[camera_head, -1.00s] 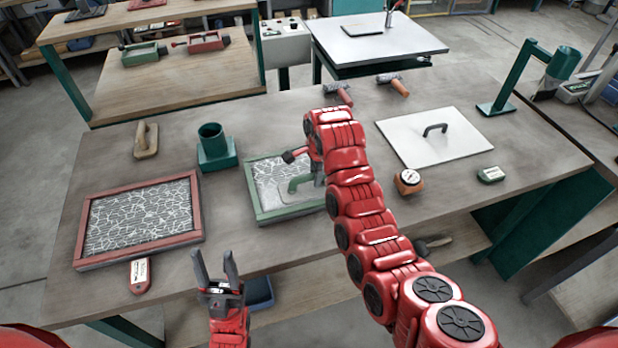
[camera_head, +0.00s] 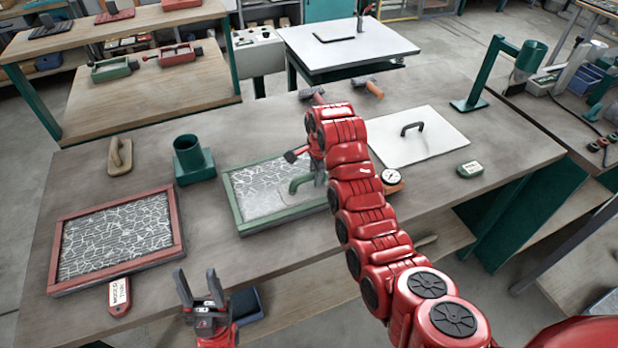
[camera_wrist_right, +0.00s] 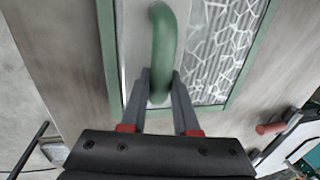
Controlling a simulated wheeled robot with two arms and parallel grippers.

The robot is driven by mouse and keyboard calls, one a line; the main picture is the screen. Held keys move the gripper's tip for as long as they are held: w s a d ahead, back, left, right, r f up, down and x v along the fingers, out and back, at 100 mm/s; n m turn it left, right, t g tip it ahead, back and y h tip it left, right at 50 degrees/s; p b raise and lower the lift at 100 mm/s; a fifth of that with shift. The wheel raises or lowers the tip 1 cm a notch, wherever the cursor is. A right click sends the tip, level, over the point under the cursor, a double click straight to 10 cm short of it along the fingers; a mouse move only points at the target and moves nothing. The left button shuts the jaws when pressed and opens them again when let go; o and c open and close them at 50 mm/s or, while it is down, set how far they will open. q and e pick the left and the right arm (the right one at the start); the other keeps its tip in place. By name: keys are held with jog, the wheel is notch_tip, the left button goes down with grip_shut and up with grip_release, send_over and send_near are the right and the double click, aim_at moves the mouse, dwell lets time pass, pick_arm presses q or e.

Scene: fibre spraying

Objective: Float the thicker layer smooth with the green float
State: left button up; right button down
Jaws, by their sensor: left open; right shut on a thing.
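The green-framed tray (camera_head: 232,207) holds a pale layer with a web of white fibres (camera_head: 247,183). The float's green handle (camera_head: 300,183) shows at the tray's right part; in the wrist view its curved handle (camera_wrist_right: 163,40) stands on a pale plate (camera_wrist_right: 132,45) over the layer, beside uncovered web (camera_wrist_right: 218,45). My right gripper (camera_head: 318,172) is shut on the handle, its fingers also visible in the wrist view (camera_wrist_right: 160,88). My arm hides the tray's right end in the head view. My left gripper (camera_head: 197,278) is open and empty before the table's front edge.
A red-framed tray (camera_head: 60,278) with a similar web lies left, a labelled tag (camera_head: 119,295) before it. A green cup stand (camera_head: 193,163) and wooden float (camera_head: 120,157) stand behind. A white board (camera_head: 440,140), round gauge (camera_head: 391,177) and green box (camera_head: 470,169) are right.

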jog(key=shift+d, duration=0.25)
jog(key=shift+r+p, duration=0.65)
jog(key=shift+r, duration=2.85)
